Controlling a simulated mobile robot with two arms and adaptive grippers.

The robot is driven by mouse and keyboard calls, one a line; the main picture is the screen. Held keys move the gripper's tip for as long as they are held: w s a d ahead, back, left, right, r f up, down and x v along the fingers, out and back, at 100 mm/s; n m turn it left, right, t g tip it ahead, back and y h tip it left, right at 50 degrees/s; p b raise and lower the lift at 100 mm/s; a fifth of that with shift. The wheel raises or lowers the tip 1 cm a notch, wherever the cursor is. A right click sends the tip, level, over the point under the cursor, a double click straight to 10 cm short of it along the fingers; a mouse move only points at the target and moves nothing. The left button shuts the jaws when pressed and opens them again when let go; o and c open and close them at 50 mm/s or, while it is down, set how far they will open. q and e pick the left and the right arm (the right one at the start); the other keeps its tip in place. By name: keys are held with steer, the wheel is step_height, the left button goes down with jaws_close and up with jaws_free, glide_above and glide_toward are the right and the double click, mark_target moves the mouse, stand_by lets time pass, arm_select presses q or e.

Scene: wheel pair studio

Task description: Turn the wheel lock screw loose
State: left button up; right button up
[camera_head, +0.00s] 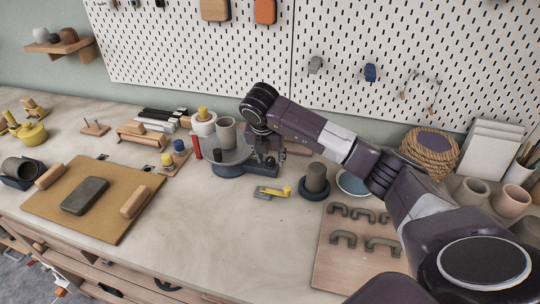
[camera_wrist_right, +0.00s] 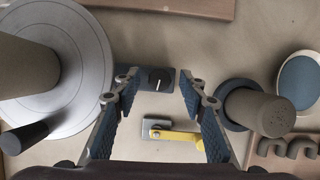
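The wheel lock screw (camera_wrist_right: 159,80) is a round black knob with a pale pointer mark, on a dark blue-grey block (camera_wrist_right: 143,84) beside the wheel. In the right wrist view it lies between the fingertips of my right gripper (camera_wrist_right: 160,88), which is open with a gap on both sides. I cannot tell how far the fingertips are above it. The grey round wheel (camera_head: 230,162) carries a brown clay cylinder (camera_head: 226,134); its disc also shows in the right wrist view (camera_wrist_right: 85,75). In the head view my right arm reaches down beside the wheel. My left gripper is out of view.
A yellow-handled clamp (camera_head: 272,192) lies in front of the block. A dark cylinder on a round base (camera_head: 315,182) stands to its right. A red upright piece (camera_head: 196,147) is left of the wheel. A board with hooks (camera_head: 350,250) lies front right. The table's front middle is clear.

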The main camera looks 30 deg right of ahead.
jaws_close()
stand_by(0.3)
